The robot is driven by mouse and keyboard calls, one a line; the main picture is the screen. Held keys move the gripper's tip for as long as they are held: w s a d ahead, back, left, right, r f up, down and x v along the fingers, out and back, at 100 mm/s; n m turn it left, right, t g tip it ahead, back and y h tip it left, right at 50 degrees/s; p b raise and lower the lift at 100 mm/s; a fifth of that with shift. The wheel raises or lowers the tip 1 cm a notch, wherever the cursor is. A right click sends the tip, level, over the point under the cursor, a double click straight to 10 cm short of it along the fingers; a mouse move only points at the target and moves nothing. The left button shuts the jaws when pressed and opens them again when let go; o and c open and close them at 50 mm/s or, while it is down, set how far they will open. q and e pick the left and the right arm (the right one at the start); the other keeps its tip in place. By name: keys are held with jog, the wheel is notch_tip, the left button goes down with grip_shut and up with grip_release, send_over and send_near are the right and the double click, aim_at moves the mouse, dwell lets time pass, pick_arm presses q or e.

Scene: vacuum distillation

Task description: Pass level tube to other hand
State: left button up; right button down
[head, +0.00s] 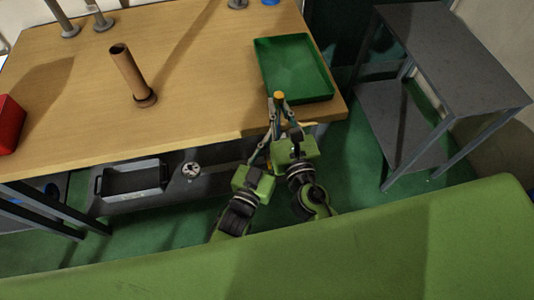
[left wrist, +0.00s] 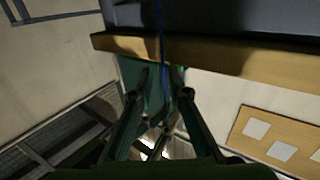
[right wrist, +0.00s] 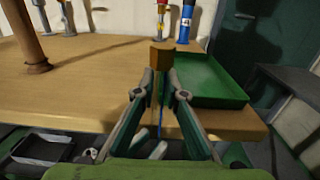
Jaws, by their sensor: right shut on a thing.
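The level tube (head: 279,95) shows mainly as a short orange-brown end above the table's front edge; this end also shows in the right wrist view (right wrist: 162,56). My right gripper (head: 280,104) is shut on it, with its fingertips (right wrist: 162,78) just below the orange-brown end. A thin dark-blue line runs down between the right fingers, and a similar line shows in the left wrist view. My left gripper (head: 263,150) is lower and to the left, close to the right gripper. Its fingertips (left wrist: 155,75) stand apart with a narrow gap. The tube's lower part is mostly hidden.
A green tray (head: 293,68) lies on the wooden table (head: 200,60) just beyond the grippers. A brown cylinder (head: 130,72) stands on a round base to the left, and a red box (head: 10,123) sits at the far left. A grey side table (head: 455,60) stands right.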

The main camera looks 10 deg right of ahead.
pick_arm(q)
jog(key=shift+x, duration=1.05)
pick_arm(e)
jog(key=shift+a, duration=0.1)
pick_arm(q)
grip_shut()
pick_arm(e)
jog(key=c, duration=2)
grip_release()
jog(key=shift+r, duration=0.1)
